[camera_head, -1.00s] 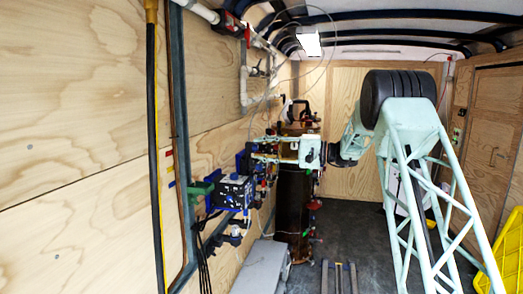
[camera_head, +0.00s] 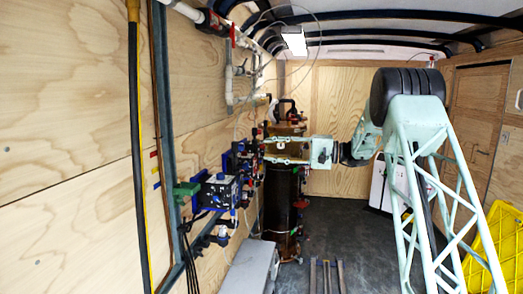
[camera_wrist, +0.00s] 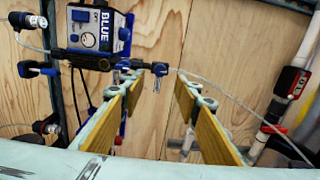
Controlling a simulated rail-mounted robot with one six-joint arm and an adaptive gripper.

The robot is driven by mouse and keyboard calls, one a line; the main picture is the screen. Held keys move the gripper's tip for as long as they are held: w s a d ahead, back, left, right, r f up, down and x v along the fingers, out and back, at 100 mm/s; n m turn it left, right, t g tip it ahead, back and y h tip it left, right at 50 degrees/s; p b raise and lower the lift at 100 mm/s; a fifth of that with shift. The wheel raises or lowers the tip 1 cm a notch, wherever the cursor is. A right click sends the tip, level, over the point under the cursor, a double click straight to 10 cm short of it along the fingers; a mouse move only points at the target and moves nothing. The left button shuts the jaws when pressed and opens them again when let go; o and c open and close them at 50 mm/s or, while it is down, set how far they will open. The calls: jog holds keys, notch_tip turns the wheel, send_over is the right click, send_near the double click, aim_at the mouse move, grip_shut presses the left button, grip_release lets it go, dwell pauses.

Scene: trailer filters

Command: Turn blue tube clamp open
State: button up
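A control box (camera_wrist: 100,30) lettered "BLUE" is at the upper left in the wrist view; it also shows on the left wall in the head view (camera_head: 216,190). A small blue part with a hanging metal piece, which looks like the blue tube clamp (camera_wrist: 159,70), is on the thin clear tube (camera_wrist: 205,78). Whether it is open cannot be told. My gripper (camera_wrist: 155,82) is open, its yellow-padded fingers apart with nothing gripped. The clamp appears between and beyond the fingertips. In the head view my gripper (camera_head: 270,149) points left toward the wall equipment.
A pipe with a red-banded fitting (camera_wrist: 290,85) stands at the right in the wrist view. A dark cylinder (camera_head: 279,210) stands behind my gripper in the head view. A grey box (camera_head: 250,268) is on the floor below. The floor to the right is partly clear.

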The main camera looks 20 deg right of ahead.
jog(key=shift+v, duration=1.2)
jog(key=shift+a, duration=0.1)
jog(key=s+a+r+n+g+h, duration=0.1)
jog(key=s+a+r+g+h, duration=0.25)
jog(key=s+a, duration=1.05)
jog(key=s+a+f+n+g+h, duration=0.1)
jog(key=s+a+h, duration=0.15)
jog(key=s, duration=0.75)
jog(key=s+a+g+h, duration=0.1)
jog(key=s+a, duration=0.3)
jog(key=s, duration=0.6)
jog(key=s+d+f+n+h, duration=0.1)
jog(key=s+d+f+h, duration=0.1)
jog(key=s, duration=1)
jog(key=s+d+f+n+t+h, duration=0.1)
jog(key=s+d+f+h, duration=0.2)
jog(key=s, duration=0.9)
jog(key=s+d+f+n+h, duration=0.1)
jog(key=s+d+f+h, duration=0.2)
jog(key=s, duration=0.9)
jog(key=shift+s+d+f+t+h+p, duration=0.25)
jog(key=shift+s+f+t+h+p, duration=0.1)
jog(key=shift+f+h, duration=0.2)
